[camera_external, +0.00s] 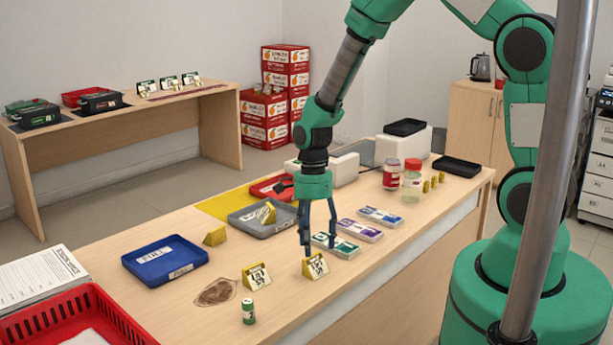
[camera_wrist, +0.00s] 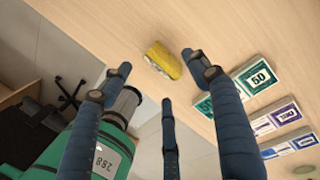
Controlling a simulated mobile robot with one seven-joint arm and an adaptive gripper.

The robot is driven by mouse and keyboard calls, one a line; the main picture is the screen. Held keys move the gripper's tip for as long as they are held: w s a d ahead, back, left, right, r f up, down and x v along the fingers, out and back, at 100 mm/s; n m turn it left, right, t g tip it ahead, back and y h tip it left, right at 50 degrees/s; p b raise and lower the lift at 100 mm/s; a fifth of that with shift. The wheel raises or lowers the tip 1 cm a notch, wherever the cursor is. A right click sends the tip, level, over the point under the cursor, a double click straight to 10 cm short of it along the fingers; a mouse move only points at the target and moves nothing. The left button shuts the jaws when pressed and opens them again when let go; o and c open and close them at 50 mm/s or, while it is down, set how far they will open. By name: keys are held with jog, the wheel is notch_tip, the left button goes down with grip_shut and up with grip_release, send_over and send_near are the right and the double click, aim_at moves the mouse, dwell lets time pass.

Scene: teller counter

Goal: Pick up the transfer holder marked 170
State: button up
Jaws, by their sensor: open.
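Several yellow wedge-shaped holders are on the counter. One yellow holder (camera_external: 315,267) with a white label stands just below my gripper (camera_external: 318,246), near the counter's front edge. A second labelled holder (camera_external: 257,276) stands to its left, and a third (camera_external: 214,236) sits farther back. Another lies in the grey tray (camera_external: 245,224). I cannot read their numbers clearly enough to tell which is marked 170. My gripper is open, fingers pointing down, and holds nothing.
Banded note packs, green (camera_external: 336,245), purple (camera_external: 360,230) and blue (camera_external: 380,216), lie right of the gripper. A blue tray (camera_external: 165,260), small green cylinder (camera_external: 248,312) and brown stain (camera_external: 216,292) are left. Jars (camera_external: 391,174) stand at the back. Bare counter surrounds the nearest holder's front.

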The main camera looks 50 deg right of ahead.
aim_at(316, 263)
jog(key=shift+s+a+f+b, duration=0.15)
jog(key=shift+f+b, duration=0.15)
jog(key=shift+f, duration=0.55)
jog(key=shift+s+f+b, duration=0.2)
jog(key=shift+f+b, duration=0.1)
jog(key=shift+f, duration=0.5)
jog(key=shift+s+a+f+b, duration=0.15)
jog(key=shift+f+b, duration=0.15)
jog(key=shift+f, duration=0.55)
jog(key=c, duration=1.3)
jog(key=shift+r+p, duration=0.35)
jog(key=shift+r, duration=0.45)
notch_tip(316, 263, up, 2)
jog(key=shift+r+p, duration=0.15)
jog(key=shift+p, duration=0.35)
jog(key=s+d+r+p, duration=0.1)
jog(key=s+p, duration=0.1)
jog(key=s, duration=1.4)
jog(key=shift+d, duration=0.4)
